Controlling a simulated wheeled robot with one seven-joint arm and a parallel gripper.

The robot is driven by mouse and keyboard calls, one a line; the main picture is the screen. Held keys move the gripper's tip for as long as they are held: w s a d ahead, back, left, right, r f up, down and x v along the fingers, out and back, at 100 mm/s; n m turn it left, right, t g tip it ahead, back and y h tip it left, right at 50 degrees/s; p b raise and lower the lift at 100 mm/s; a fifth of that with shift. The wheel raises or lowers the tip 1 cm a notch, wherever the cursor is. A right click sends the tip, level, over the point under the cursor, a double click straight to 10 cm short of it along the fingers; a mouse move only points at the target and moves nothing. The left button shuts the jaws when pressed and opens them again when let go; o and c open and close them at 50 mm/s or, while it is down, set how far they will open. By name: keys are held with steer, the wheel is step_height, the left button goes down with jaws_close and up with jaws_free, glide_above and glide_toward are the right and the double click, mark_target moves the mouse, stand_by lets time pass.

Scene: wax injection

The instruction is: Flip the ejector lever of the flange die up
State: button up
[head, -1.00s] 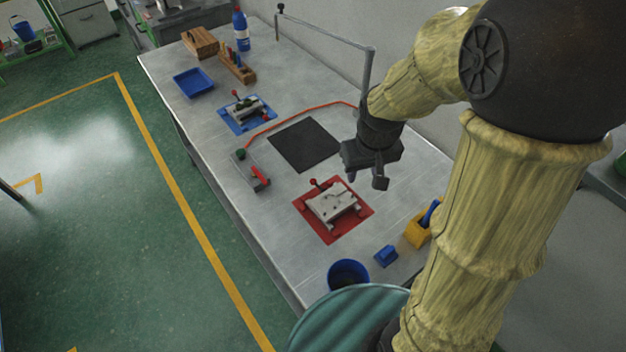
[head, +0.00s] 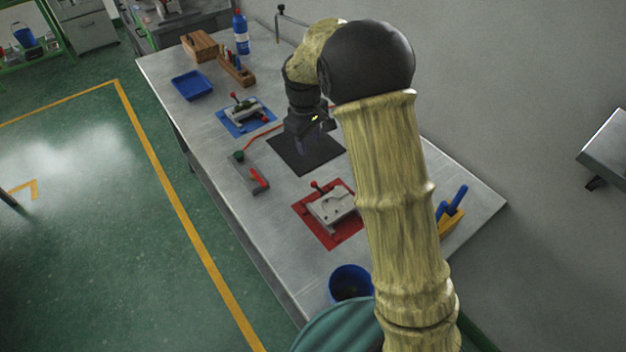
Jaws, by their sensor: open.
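Two grey metal dies lie on the bench. One die (head: 246,112) sits on a blue mat, with a red-knobbed lever (head: 234,97) at its back left. The other die (head: 333,208) sits on a red mat, with a red-knobbed lever (head: 316,187) standing at its back left edge; my arm covers its right side. I cannot tell from the picture which one is the flange die. My gripper (head: 312,146) is open and empty above the black mat, between the two dies and apart from both. Its fingers are dark and hard to make out.
The black mat (head: 296,161) is bare. A grey box with a red handle (head: 259,178) lies left of it. A blue bin (head: 349,281) stands near the front edge. A blue tray (head: 192,85), wooden holders and a blue bottle (head: 241,32) are at the back.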

mark_target(318, 188)
steer(key=f+p, duration=0.1)
steer(key=f, duration=0.4)
steer(key=f+p, duration=0.1)
steer(key=f, duration=0.5)
steer(key=w+d+f+p, duration=0.1)
steer(key=f, duration=0.5)
steer(key=shift+f, duration=0.15)
